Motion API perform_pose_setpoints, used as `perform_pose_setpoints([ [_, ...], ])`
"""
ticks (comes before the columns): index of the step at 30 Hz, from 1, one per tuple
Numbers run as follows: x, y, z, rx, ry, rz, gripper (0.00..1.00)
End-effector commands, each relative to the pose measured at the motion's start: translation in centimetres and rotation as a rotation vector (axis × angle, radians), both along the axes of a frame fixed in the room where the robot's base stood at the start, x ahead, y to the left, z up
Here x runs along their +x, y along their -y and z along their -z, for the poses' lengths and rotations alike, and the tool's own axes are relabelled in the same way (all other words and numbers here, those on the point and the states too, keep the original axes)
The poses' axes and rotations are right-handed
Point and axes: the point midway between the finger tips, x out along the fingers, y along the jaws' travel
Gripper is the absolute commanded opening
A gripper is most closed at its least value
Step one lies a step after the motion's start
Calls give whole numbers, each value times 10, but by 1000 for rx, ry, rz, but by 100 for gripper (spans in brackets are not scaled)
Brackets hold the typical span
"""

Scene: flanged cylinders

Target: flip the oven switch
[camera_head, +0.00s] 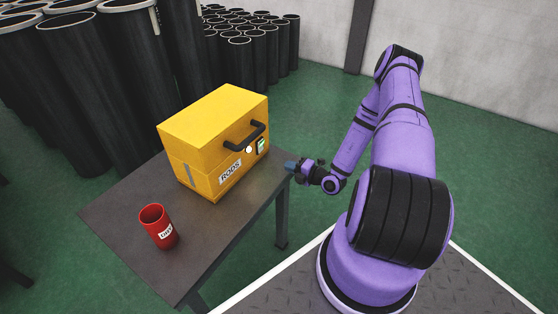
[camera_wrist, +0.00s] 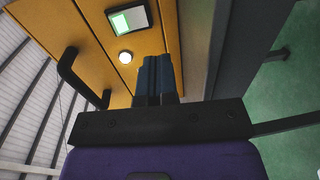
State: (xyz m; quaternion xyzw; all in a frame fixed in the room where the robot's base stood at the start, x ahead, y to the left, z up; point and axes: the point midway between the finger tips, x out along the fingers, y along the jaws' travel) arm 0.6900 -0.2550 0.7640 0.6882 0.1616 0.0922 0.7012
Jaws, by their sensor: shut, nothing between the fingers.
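The yellow oven (camera_head: 205,135), labelled RODS, stands on the dark table with its black handle (camera_head: 245,137) on the front face. A small panel (camera_head: 261,147), part green and part white in a dark frame, is on the same face, to the right of a round white knob (camera_head: 249,149). The wrist view shows the panel (camera_wrist: 128,20) and the white knob (camera_wrist: 125,57) beyond my fingers. My gripper (camera_head: 290,166) is shut and empty, to the right of the oven face and apart from it in the head view. Its blue fingertips (camera_wrist: 153,65) are together.
The dark table (camera_head: 115,215) bears a red labelled cup (camera_head: 159,232) at its near left side. Many black flanged cylinders (camera_head: 105,80) stand behind the table. Green floor lies open at the right. The handle sticks out left of my fingers in the wrist view.

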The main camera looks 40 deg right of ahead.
Motion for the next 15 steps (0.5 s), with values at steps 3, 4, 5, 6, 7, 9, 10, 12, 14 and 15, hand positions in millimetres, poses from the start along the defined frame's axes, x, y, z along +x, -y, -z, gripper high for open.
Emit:
perform_pose_setpoints([
  [3, -15, 6, 3, 1, 0, 1, 0],
  [4, -18, 7, 3, 1, 0, 1, 0],
  [5, -20, 7, 4, 1, 0, 1, 0],
  [6, -23, 8, 4, 0, -1, 1, 0],
  [7, -24, 9, 4, 1, -1, 0, 0],
  [9, -26, 9, 5, 0, -1, 0, 0],
  [10, -27, 10, 5, 0, 0, -1, 0],
  [12, -27, 10, 5, 0, 0, -1, 0],
  [14, -27, 10, 5, 0, 0, -1, 0],
  [15, -27, 10, 5, 0, 0, -1, 0],
])
